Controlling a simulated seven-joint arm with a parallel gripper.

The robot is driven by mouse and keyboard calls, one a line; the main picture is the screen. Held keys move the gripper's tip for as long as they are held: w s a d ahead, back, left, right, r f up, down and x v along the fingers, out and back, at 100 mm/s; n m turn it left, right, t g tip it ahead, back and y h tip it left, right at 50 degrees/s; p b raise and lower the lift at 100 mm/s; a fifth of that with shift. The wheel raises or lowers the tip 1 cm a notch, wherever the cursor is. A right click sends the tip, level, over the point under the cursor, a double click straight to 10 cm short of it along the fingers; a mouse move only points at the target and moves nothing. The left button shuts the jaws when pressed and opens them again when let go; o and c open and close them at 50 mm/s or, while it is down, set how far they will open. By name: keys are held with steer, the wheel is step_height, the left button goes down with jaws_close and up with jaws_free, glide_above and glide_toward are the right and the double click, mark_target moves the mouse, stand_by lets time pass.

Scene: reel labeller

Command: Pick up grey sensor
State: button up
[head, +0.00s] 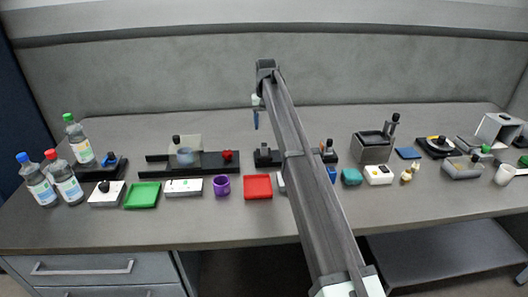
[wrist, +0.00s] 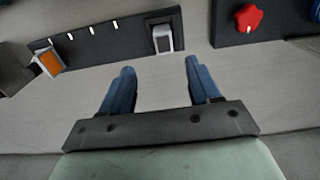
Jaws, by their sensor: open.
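My gripper (head: 256,118) is raised above the back middle of the bench in the head view. In the wrist view its two blue fingers (wrist: 157,88) are spread wide with nothing between them. A small grey block with a dark face (wrist: 163,38), which looks like the grey sensor, sits on one end of a dark plate (wrist: 110,38). It lies beyond the fingertips, apart from them. In the head view it appears as a small dark-grey upright piece (head: 265,153) just left of my arm. My arm hides much of the plate there.
An orange-topped block (wrist: 48,60) is at the plate's other end. A red knob (wrist: 248,18) is on a separate dark base. The back strip of bench is clear.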

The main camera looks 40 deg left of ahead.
mark_target(264, 145)
step_height(264, 145, down, 6)
steer(key=shift+r, duration=0.25)
steer(key=shift+s+a+f, duration=0.1)
steer(key=shift+s+f, duration=0.05)
steer(key=shift+f, duration=1.15)
steer(key=shift+s+a+f, duration=0.1)
steer(key=shift+f, duration=1.15)
steer(key=c, duration=1.1)
